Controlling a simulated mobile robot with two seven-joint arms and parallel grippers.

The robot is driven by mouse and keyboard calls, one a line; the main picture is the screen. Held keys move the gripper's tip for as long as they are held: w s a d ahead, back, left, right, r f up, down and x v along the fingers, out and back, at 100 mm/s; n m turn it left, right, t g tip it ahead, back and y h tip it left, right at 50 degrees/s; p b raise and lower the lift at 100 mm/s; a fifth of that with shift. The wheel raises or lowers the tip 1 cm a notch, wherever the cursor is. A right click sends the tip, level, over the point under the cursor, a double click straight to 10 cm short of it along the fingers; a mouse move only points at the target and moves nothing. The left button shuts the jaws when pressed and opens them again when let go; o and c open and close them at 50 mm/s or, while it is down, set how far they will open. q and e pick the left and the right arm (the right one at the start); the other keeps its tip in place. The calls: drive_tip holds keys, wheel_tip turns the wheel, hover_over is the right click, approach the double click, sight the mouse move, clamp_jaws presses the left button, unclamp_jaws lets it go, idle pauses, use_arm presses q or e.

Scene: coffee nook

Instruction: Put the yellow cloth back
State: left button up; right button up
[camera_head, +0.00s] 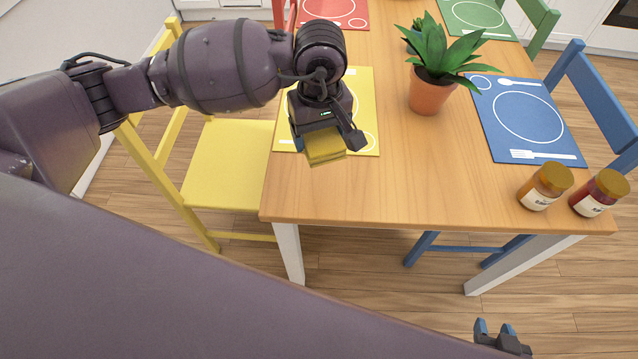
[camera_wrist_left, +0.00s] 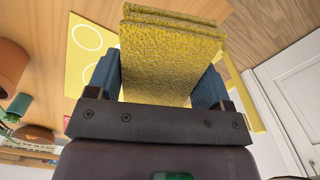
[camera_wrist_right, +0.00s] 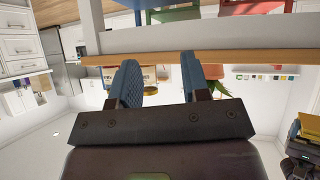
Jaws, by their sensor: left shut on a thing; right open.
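The yellow cloth (camera_head: 325,149) is a folded, textured block held in my left gripper (camera_head: 328,138). The gripper is over the yellow placemat (camera_head: 362,97) at the left of the table. In the left wrist view the cloth (camera_wrist_left: 172,52) sits between the two blue fingers of the left gripper (camera_wrist_left: 155,85), which are shut on it. Whether the cloth touches the table, I cannot tell. My right gripper (camera_head: 497,335) is low at the bottom right, off the table's front edge. In the right wrist view the right gripper (camera_wrist_right: 160,80) is open and empty.
A potted plant (camera_head: 428,95) stands mid-table. Two jars, one amber (camera_head: 541,188) and one dark red (camera_head: 597,197), stand at the front right corner. A blue placemat (camera_head: 527,118) lies at right. A yellow chair (camera_head: 228,165) stands left. The table's front middle (camera_head: 400,185) is clear.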

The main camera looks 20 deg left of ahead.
use_arm(q)
drive_tip(key=b, duration=0.1)
hover_over(320, 191)
wheel_tip(320, 191, down, 12)
drive_tip(key=shift+r, duration=0.1)
drive_tip(key=shift+f, duration=0.45)
drive_tip(key=shift+f+b, duration=0.45)
drive_tip(key=shift+f, duration=1.55)
use_arm(e)
drive_tip(key=shift+w+a+f, duration=0.15)
drive_tip(key=shift+f, duration=0.6)
use_arm(q)
drive_tip(key=shift+f, duration=0.2)
drive_tip(key=o, duration=0.9)
use_arm(e)
drive_tip(key=shift+a, duration=0.2)
use_arm(q)
drive_tip(key=shift+r, duration=0.1)
use_arm(e)
drive_tip(key=shift+w, duration=0.1)
